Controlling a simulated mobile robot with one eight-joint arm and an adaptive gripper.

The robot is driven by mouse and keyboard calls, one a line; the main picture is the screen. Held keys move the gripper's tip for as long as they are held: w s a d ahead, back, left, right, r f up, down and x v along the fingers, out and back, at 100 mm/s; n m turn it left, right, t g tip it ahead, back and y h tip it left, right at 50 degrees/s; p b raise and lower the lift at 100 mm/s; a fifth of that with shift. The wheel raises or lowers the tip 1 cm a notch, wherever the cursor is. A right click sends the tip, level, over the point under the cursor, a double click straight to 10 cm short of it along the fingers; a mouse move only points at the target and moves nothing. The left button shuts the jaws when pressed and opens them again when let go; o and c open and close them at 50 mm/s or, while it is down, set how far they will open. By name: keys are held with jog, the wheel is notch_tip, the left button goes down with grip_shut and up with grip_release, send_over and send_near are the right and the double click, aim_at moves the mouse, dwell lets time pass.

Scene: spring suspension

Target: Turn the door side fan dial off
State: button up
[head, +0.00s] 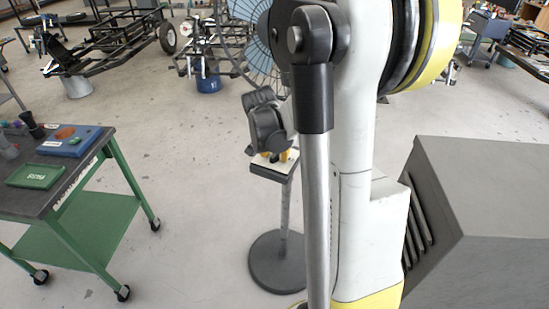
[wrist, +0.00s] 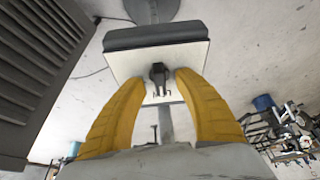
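The fan's control box shows in the wrist view as a pale panel (wrist: 118,64) with a dark dial (wrist: 158,73) at its middle. My gripper (wrist: 160,78) has its two yellow fingers apart, one on each side of the dial, with gaps showing. Whether the fingertips touch the panel I cannot tell. In the head view my gripper (head: 279,156) is just above the control box (head: 272,168) on the fan's stand, and the dial is hidden. The blue fan grille (head: 262,50) is partly hidden behind my arm.
The fan's round dark base (head: 279,262) stands on the floor. A green cart (head: 75,225) with trays is at the left. A large grey vented cabinet (head: 490,220) is at the right. Vehicle frames (head: 110,40) stand at the back. Open floor lies between cart and fan.

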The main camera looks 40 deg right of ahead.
jog(key=shift+f, duration=0.1)
grip_shut()
dwell(0.4)
jog(key=n+t, duration=0.1)
jog(key=n, duration=0.1)
jog(key=n+y, duration=0.1)
jog(key=n, duration=0.2)
jog(key=shift+d+n+t+p, duration=0.1)
jog(key=shift+n+t+p, duration=0.2)
jog(key=shift+t+p, duration=0.1)
jog(key=n+y, duration=0.1)
jog(key=n, duration=0.2)
jog(key=n+y, duration=0.1)
jog(key=n, duration=0.2)
jog(key=shift+t+y, duration=0.3)
